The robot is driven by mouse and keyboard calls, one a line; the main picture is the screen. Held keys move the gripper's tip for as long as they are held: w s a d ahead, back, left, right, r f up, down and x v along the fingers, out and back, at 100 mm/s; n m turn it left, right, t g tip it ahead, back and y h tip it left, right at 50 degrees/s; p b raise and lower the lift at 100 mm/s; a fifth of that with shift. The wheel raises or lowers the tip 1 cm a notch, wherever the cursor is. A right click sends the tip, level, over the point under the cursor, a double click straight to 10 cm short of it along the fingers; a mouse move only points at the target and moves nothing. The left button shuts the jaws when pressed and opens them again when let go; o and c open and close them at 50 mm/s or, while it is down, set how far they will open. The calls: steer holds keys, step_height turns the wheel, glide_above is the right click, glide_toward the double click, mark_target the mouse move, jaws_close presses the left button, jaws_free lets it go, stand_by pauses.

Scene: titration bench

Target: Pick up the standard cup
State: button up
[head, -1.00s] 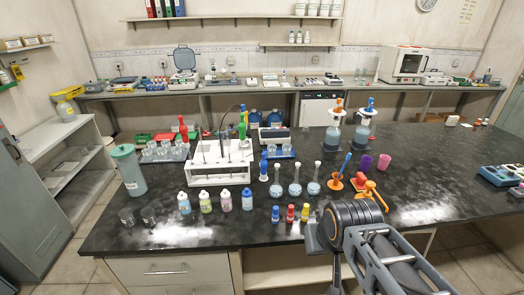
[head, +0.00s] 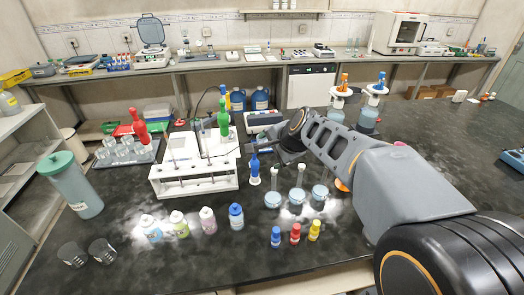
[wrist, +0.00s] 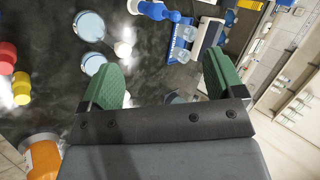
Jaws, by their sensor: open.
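No cup in view bears a readable label, so I cannot tell which one is the standard cup. Small clear cups (wrist: 180,55) stand by a blue tray (wrist: 207,38) in the wrist view, beyond and between my fingers. In the head view my arm largely hides that tray. More clear cups (head: 122,148) stand on a grey tray at the left. My gripper (wrist: 158,68) has green pads spread wide apart, with nothing between them. In the head view my arm reaches over the bench, and the fingers cannot be made out.
A white rack (head: 195,178) stands left of my arm, near a blue-topped pipette (head: 255,170) and round flasks (head: 297,198). Small capped bottles (head: 295,234) stand in front. A teal-lidded canister (head: 72,187) is at the left. Two dispenser bottles (head: 368,118) stand at the back.

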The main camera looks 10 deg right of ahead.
steer(key=w+d+f+m+t+b, duration=0.1)
steer(key=w+f+m+b, duration=0.1)
steer(key=w+f+m, duration=0.35)
steer(key=w+d+f+m+t+b, duration=0.1)
steer(key=w+f+m+t+b, duration=0.1)
steer(key=w+m, duration=0.55)
steer(key=m+t+h+b, duration=0.1)
steer(key=m+b, duration=0.2)
steer(key=m, duration=0.4)
glide_toward(262, 142)
steer(key=shift+m, duration=0.5)
steer(key=shift+w+d+r+p+x, duration=0.2)
steer(key=shift+p+x, duration=0.75)
steer(key=shift+x, duration=0.7)
steer(key=shift+w+d+r+p+x, duration=0.2)
steer(key=shift+p+x, duration=0.75)
steer(key=shift+x, duration=0.75)
steer(key=shift+w+d+r+p+x, duration=0.15)
steer(key=shift+r+p+x, duration=0.15)
steer(key=shift+p+x, duration=1)
steer(key=shift+w+a+f+b, duration=0.1)
steer(key=shift+w+f+b, duration=0.1)
steer(key=shift+w+b, duration=0.15)
steer(key=shift+c, duration=0.2)
steer(key=c, duration=1)
steer(key=shift+r, duration=0.1)
